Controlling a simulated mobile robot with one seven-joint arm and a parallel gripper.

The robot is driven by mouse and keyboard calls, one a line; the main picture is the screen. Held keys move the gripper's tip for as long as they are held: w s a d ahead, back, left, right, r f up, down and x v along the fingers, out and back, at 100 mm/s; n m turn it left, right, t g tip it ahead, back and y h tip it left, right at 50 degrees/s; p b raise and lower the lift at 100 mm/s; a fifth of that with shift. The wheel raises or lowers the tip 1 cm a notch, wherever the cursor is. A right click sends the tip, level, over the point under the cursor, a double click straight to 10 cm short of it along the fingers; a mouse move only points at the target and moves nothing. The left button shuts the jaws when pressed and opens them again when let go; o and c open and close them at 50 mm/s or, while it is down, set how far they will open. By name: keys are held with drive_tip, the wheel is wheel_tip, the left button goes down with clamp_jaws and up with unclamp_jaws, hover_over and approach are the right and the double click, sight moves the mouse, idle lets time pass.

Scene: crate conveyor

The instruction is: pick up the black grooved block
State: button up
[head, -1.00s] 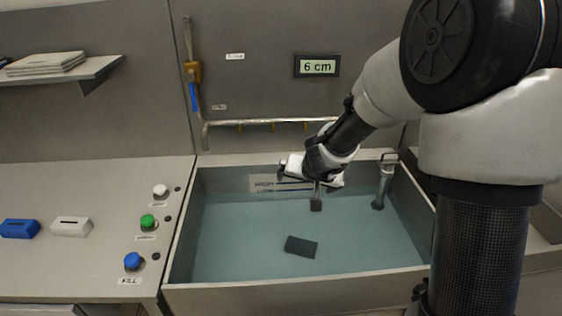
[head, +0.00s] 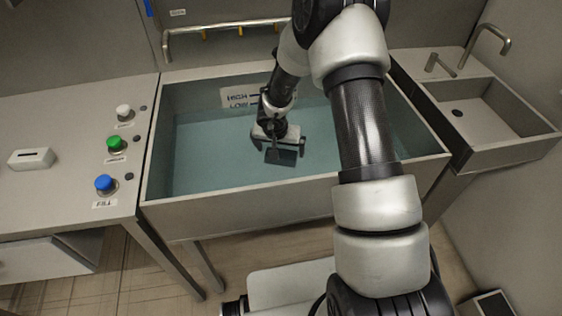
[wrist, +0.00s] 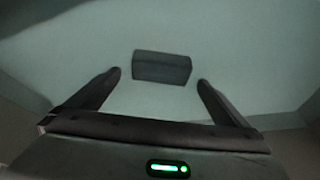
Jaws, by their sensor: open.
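The black block (head: 281,158) lies in the water-filled tank (head: 240,210), near the tank's middle. In the wrist view the block (wrist: 161,67) is a dark rectangle, slightly tilted; I cannot make out its groove. My gripper (head: 279,150) is over the block in the head view, pointing down. In the wrist view my gripper (wrist: 159,78) is open, with one dark finger to each side of the block and clear gaps between. The block shows a little beyond the fingertips, and nothing is held. The depth left between fingers and block is hard to tell.
The tank walls surround my gripper. A panel (head: 239,97) marked HIGH and LOW is on the back wall. White, green (head: 116,143) and blue (head: 105,183) buttons stand on the left counter near a white slotted block (head: 31,158). A sink (head: 490,115) is at the right.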

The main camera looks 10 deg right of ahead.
sight(281, 153)
drive_tip(key=shift+w+b+x, duration=0.2)
drive_tip(key=shift+b+x, duration=1)
drive_tip(key=shift+x, duration=1.85)
drive_tip(key=shift+r, duration=0.15)
drive_tip(key=shift+c, duration=0.4)
drive_tip(key=c, duration=1.2)
